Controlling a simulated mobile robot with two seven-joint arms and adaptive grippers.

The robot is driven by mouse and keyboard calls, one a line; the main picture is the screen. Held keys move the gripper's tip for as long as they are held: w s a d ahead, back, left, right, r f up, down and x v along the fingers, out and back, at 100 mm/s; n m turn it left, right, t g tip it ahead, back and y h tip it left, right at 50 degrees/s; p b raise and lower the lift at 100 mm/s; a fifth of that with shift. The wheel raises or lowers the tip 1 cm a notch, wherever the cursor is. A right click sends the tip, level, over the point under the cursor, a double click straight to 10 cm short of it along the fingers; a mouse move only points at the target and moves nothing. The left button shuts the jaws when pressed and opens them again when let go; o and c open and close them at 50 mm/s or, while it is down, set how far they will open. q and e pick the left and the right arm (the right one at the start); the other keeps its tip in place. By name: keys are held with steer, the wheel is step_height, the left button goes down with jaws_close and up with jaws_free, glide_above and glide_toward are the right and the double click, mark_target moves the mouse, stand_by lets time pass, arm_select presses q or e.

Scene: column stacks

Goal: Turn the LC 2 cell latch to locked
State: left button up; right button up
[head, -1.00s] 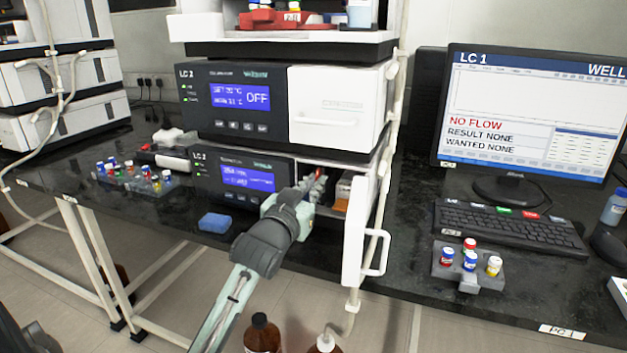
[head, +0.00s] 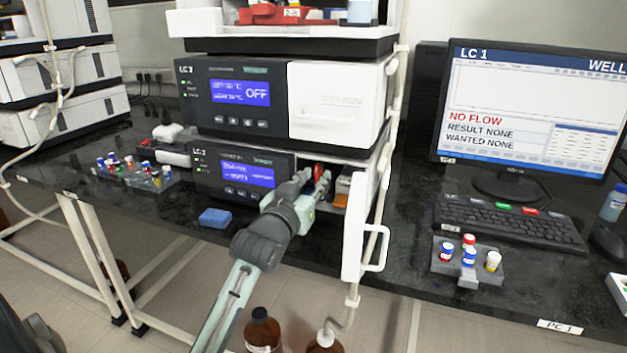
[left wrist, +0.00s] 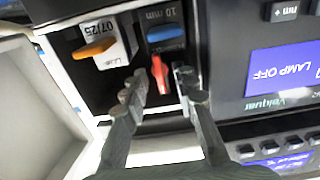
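The LC 2 detector module (head: 243,176) is the lower LC 2 unit, with its white door (head: 354,225) swung open at the right. In the left wrist view a red latch lever (left wrist: 159,73) shows in its bay, below a blue-tabbed block marked 10 mm (left wrist: 165,36). My left gripper (left wrist: 162,84) is open, with one finger on each side of the red lever and gaps visible to both. In the head view the left gripper (head: 311,183) is at the bay opening and partly hides the lever. My right gripper is not in view.
An orange-tabbed block (left wrist: 95,48) sits beside the latch in the bay. The open door stands close to the right of my left arm. A blue sponge (head: 215,218) and a vial rack (head: 135,175) lie left on the bench. Brown bottles (head: 263,331) stand below.

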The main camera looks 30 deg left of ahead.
arm_select(q)
steer(key=shift+s, duration=0.1)
steer(key=v, duration=1.2)
stand_by(0.4)
